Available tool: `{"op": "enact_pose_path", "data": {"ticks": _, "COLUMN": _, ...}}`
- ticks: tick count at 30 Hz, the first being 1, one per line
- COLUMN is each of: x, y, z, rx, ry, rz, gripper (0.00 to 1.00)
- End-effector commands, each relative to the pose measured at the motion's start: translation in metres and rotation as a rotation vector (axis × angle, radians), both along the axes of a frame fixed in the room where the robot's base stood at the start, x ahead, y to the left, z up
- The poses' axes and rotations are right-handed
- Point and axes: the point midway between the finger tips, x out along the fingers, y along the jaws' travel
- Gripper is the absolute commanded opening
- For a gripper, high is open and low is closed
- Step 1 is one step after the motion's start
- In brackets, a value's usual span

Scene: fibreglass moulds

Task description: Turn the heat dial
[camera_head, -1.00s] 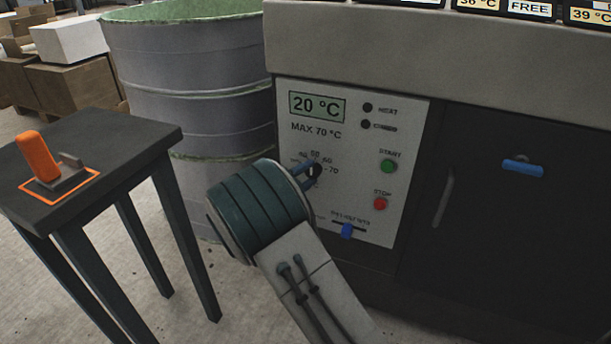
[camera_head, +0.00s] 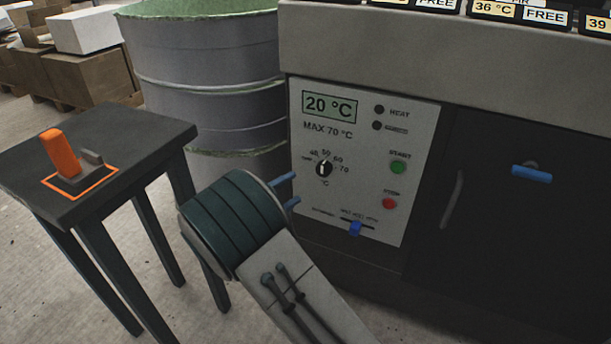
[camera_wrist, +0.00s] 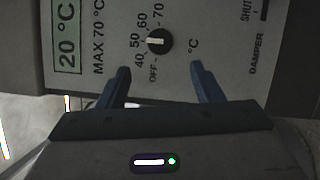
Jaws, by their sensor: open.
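The heat dial (camera_head: 324,169) is a small black knob with a white mark on the pale control panel (camera_head: 365,150). It also shows in the wrist view (camera_wrist: 159,41). Its white mark points at about 50 on a scale from OFF to 70. The display (camera_head: 330,106) above it reads 20 °C. My gripper (camera_head: 290,190) is open and empty, with blue fingers apart. In the head view it is left of and below the dial. In the wrist view the dial lies beyond the gap between the fingertips (camera_wrist: 160,70), and neither finger touches it.
The panel also has a green START button (camera_head: 398,167), a red button (camera_head: 389,203) and a blue slider (camera_head: 355,228). A dark door with a blue handle (camera_head: 531,173) is to the right. A dark table (camera_head: 120,150) holding an orange-handled item (camera_head: 60,152) and a large drum (camera_head: 205,80) are left.

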Motion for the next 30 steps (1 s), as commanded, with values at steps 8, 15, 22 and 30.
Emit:
{"op": "enact_pose_path", "data": {"ticks": 8, "x": -0.028, "y": 0.026, "z": -0.002, "rx": -0.001, "ry": -0.001, "rz": 0.001, "gripper": 0.6}}
{"op": "enact_pose_path", "data": {"ticks": 15, "x": -0.031, "y": 0.028, "z": -0.003, "rx": 0.001, "ry": -0.001, "rz": 0.0, "gripper": 0.6}}
{"op": "enact_pose_path", "data": {"ticks": 22, "x": -0.031, "y": 0.028, "z": -0.003, "rx": 0.0, "ry": 0.0, "rz": 0.0, "gripper": 0.6}}
{"op": "enact_pose_path", "data": {"ticks": 30, "x": -0.028, "y": -0.01, "z": 0.032, "rx": 0.061, "ry": 0.064, "rz": -0.097, "gripper": 0.6}}
